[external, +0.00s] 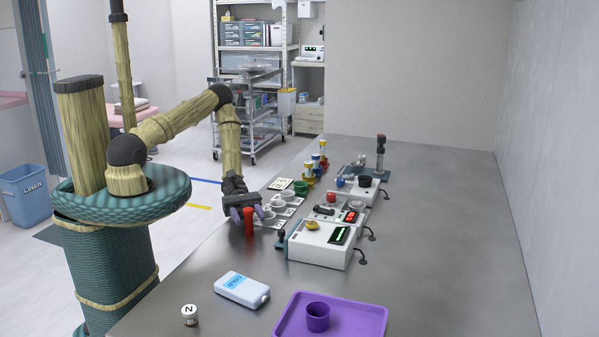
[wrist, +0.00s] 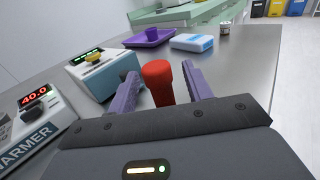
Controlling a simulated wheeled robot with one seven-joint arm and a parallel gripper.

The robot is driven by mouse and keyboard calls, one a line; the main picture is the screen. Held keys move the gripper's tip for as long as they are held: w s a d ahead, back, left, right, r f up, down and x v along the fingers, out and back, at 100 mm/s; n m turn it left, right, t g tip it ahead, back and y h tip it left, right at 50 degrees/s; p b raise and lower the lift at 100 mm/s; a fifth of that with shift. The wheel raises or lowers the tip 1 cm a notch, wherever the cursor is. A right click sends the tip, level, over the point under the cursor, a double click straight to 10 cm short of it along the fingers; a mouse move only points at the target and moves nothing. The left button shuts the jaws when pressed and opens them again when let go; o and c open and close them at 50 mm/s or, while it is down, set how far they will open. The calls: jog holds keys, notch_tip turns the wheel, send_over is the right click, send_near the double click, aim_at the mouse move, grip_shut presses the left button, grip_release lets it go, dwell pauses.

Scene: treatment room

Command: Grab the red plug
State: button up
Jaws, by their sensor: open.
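The red plug (external: 249,222) stands upright on the grey table, near its left edge. In the wrist view the red plug (wrist: 158,84) shows its rounded top between the two purple fingers. My gripper (external: 241,212) is open, with its fingers on either side of the plug. In the wrist view there is a gap between each finger of my gripper (wrist: 160,86) and the plug. The plug's lower end is hidden in the wrist view by the gripper body.
White devices with displays (external: 320,245) stand right of the plug. White cups (external: 270,212) sit just behind it. The table's right side is clear.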

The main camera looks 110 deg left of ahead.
dwell(0.3)
jog(key=c, duration=1)
jog(key=shift+c, duration=0.2)
notch_tip(320, 180, up, 10)
jog(key=shift+p, duration=0.4)
